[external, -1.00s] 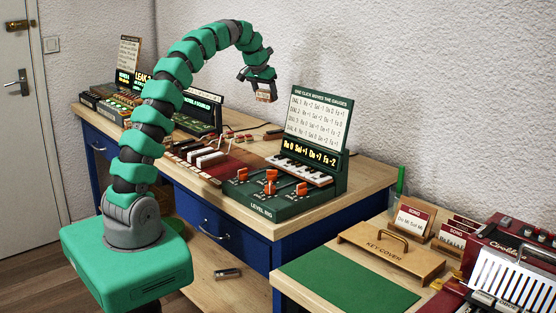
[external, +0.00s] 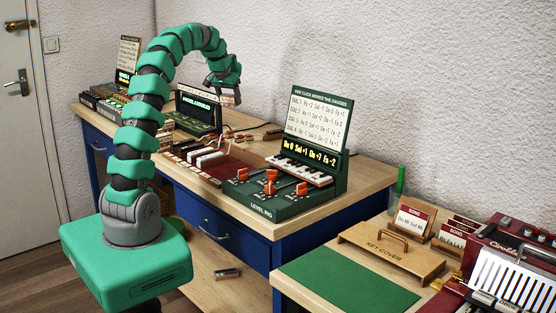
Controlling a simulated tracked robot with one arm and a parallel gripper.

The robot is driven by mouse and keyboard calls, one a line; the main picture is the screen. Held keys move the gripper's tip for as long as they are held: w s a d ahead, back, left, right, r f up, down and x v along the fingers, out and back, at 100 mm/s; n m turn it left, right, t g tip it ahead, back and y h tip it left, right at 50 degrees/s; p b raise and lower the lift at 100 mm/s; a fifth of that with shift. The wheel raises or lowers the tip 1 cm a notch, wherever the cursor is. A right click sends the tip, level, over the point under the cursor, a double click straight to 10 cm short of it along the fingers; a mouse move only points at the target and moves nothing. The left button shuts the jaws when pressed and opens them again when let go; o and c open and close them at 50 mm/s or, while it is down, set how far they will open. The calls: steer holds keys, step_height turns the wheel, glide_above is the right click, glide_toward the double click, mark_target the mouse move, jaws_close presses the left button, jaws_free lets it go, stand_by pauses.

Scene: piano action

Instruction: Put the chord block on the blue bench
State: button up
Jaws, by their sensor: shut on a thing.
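My gripper (external: 222,86) is at the end of my green arm, over the back part of the blue bench in the picture. It is shut on a small wooden block with a pale label, seemingly the chord block (external: 231,100). The block hangs below the fingers and appears to be above the benchtop, with nothing visibly under it. The label is too small to read. The blue bench (external: 330,214) has a light wooden top and blue drawers.
The green level rig (external: 262,200) with orange levers stands at the bench's right. Piano key parts (external: 205,158) lie left of it. A dark display box (external: 197,112) stands behind. A second table with a green mat (external: 348,282) and key cover (external: 390,250) is at right front.

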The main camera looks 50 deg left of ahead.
mark_target(229, 137)
step_height(229, 137, down, 14)
steer(key=shift+b, duration=0.75)
steer(key=o, duration=0.8)
steer(key=shift+f, duration=0.15)
steer(key=shift+c, duration=0.2)
steer(key=p+v, duration=0.1)
steer(key=v, duration=1.1)
